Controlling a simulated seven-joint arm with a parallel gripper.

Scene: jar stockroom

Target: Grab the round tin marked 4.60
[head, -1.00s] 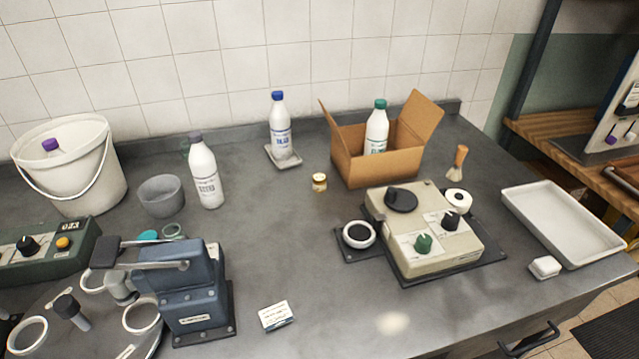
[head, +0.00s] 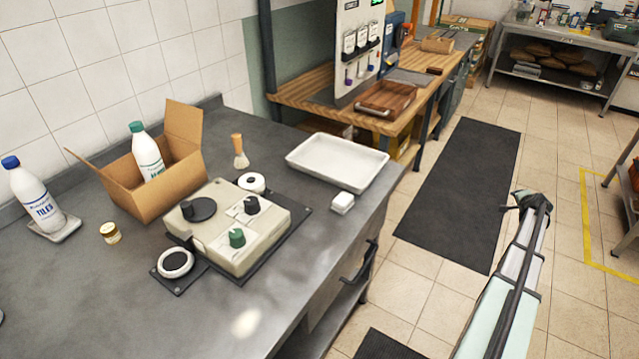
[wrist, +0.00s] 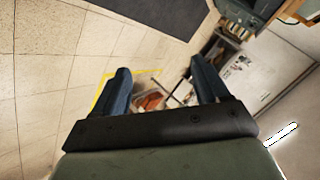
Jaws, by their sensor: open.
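I cannot make out a round tin marked 4.60 in either view; no such marking is readable. My gripper (wrist: 163,80) is open and empty in the wrist view, its two blue fingers spread apart above the tiled floor. In the head view my arm reaches out at the right, over the floor and away from the grey counter (head: 90,310). A small jar with a pale lid (head: 110,232) stands on that counter; I cannot read any mark on it.
The counter holds a cardboard box (head: 186,187) with a green-capped bottle, a beige control device (head: 218,250) and a white tray (head: 338,152). A wooden bench (head: 300,92) stands behind, and a shelved table (head: 570,42) with small containers stands far right.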

